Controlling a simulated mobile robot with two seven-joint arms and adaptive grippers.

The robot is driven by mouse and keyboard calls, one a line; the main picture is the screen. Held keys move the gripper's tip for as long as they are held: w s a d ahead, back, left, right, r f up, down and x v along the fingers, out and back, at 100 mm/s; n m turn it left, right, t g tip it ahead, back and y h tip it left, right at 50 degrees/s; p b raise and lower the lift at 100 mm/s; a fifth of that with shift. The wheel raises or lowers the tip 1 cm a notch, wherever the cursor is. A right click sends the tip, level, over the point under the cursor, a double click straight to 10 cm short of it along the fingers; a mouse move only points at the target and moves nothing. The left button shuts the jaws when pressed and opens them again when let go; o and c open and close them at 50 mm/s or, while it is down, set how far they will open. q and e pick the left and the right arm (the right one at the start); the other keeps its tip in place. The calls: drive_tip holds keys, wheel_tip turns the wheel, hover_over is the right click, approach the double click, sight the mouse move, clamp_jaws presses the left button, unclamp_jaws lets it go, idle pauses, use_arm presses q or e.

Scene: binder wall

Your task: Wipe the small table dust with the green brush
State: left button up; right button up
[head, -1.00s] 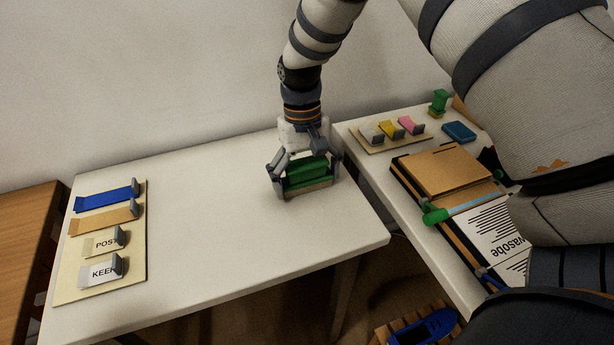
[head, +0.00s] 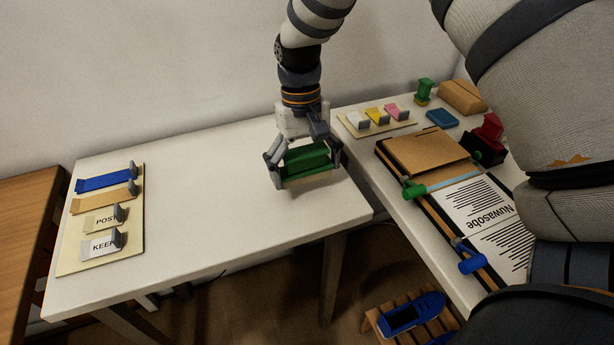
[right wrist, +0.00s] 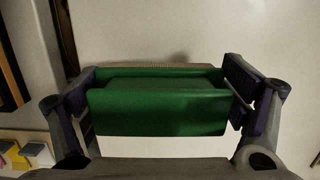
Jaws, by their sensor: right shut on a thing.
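The green brush (head: 307,159) is a block with a green body and a pale lower edge. My right gripper (head: 305,165) is shut on its two ends, near the right back part of the small white table (head: 210,220). In the right wrist view the brush (right wrist: 160,108) lies between both fingers, with a strip of brown bristles along its far edge. I cannot tell for sure whether the bristles touch the tabletop. No dust can be made out on the table. My left gripper is not in view.
A board (head: 72,258) with several labelled clips lies at the table's left end. A second white table (head: 375,181) at right holds clips, a blue block (head: 442,117), a green stamp (head: 425,89) and a clamped binder (head: 428,150). The table's middle is clear.

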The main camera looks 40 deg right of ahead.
sight(306, 154)
drive_tip(key=shift+r, duration=2.5)
